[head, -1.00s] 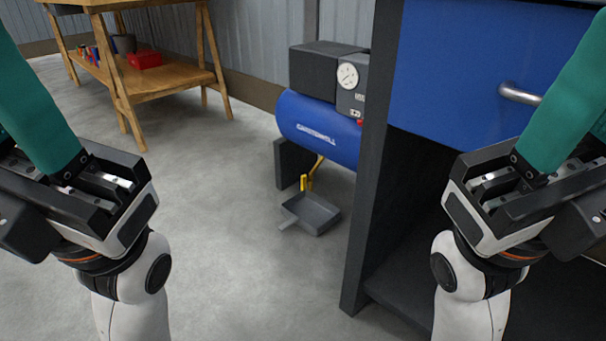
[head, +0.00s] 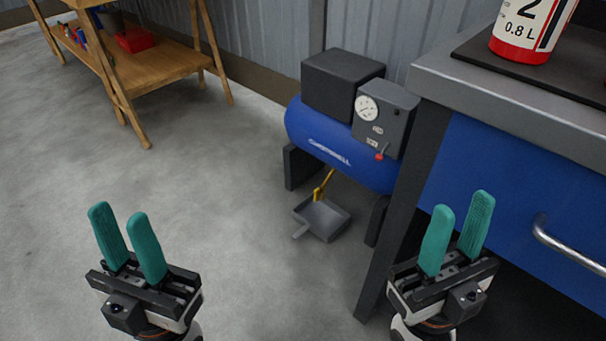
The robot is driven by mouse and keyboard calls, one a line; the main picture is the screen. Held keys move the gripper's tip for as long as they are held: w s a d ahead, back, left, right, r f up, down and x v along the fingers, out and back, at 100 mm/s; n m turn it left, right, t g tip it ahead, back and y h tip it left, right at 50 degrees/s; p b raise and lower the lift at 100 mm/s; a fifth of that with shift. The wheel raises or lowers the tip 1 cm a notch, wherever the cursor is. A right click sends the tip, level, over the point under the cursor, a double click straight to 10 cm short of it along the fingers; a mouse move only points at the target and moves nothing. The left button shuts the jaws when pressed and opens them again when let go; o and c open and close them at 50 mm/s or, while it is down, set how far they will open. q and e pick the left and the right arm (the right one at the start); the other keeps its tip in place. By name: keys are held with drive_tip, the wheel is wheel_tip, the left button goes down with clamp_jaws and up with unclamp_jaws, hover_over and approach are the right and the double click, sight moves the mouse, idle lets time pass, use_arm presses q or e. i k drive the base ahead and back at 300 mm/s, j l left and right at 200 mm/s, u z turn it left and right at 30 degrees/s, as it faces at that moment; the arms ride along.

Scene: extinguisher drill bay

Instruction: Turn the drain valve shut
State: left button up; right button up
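The drain valve (head: 321,187) is a small yellow fitting under the blue compressor tank (head: 334,145). A grey drip pan (head: 322,219) lies on the floor just below it. The valve is small here and I cannot tell its handle's exact angle. My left gripper (head: 117,220) has two teal fingers standing apart, with nothing between them. It is at the lower left, well away from the valve. My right gripper (head: 463,220) also has its teal fingers apart and empty. It is in front of the blue workbench, right of the valve and apart from it.
The blue workbench (head: 520,180) with a metal handle stands at the right, its dark leg beside the compressor. A red and white extinguisher (head: 527,30) stands on a dark mat on top. A wooden table (head: 165,68) is at the back left. The floor left of the compressor is clear.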

sight(317, 192)
drive_tip(key=i+j+z, duration=0.25)
drive_tip(key=i+j, duration=0.5)
drive_tip(key=i+j+z, duration=0.25)
drive_tip(key=i+j, duration=0.5)
drive_tip(key=j, duration=0.2)
drive_tip(key=z, duration=1)
drive_tip(key=i+j, duration=0.05)
drive_tip(key=j, duration=0.05)
